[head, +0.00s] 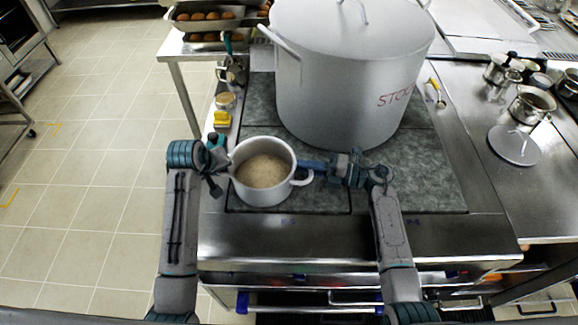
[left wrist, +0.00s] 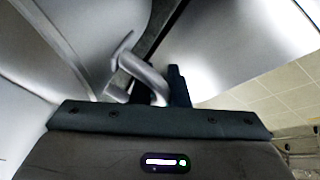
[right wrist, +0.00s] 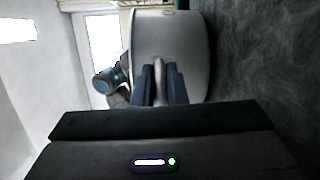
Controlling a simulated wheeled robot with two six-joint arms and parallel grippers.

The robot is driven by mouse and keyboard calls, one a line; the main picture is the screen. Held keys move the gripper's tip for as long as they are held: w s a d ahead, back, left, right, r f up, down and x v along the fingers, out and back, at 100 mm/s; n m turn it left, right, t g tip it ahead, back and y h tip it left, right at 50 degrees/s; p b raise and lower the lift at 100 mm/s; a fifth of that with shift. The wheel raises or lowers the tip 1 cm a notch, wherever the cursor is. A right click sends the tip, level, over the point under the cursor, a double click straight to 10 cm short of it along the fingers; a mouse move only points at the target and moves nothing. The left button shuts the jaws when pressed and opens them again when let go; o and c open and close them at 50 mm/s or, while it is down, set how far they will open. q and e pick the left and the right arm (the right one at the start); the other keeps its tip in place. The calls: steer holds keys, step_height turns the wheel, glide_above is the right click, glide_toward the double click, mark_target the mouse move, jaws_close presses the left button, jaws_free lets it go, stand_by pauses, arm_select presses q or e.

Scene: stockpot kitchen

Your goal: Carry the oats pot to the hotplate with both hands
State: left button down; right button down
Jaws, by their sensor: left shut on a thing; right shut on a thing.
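The oats pot (head: 243,191) is a small light-grey pot with beige oats inside. It is at the front left of the dark hotplate (head: 420,185), upright, in the head view; whether its base touches the surface I cannot tell. My left gripper (head: 224,168) is shut on the pot's left handle, which also shows in the left wrist view (left wrist: 145,80). My right gripper (head: 312,170) is shut on the right handle; the right wrist view shows its fingers (right wrist: 160,85) around that handle, with the pot wall (right wrist: 172,45) beyond.
A large stockpot (head: 335,85) stands on the hotplate just behind the oats pot. Trays of brown rolls (head: 205,15) and small jars (head: 226,100) are at the back left. Small pots and a lid (head: 514,145) lie on the right counter. The hotplate's front right is clear.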

arm_select(q)
steer(key=shift+a+f, duration=0.15)
steer(key=shift+f, duration=0.15)
arm_select(e)
steer(key=shift+d+f, duration=0.1)
steer(key=shift+f, duration=0.25)
arm_select(q)
steer(key=c, duration=1.4)
jaws_free()
arm_select(e)
steer(key=c, duration=1.5)
jaws_free()
steer(key=shift+o, duration=0.2)
steer(key=shift+r, duration=0.1)
arm_select(q)
steer(key=shift+s+r, duration=0.1)
steer(key=shift+r, duration=0.1)
steer(key=v, duration=1.1)
steer(key=shift+s+r, duration=0.2)
steer(key=shift+r, duration=0.1)
arm_select(e)
steer(key=v, duration=1.1)
steer(key=shift+s+d, duration=0.15)
steer(key=shift+d, duration=0.25)
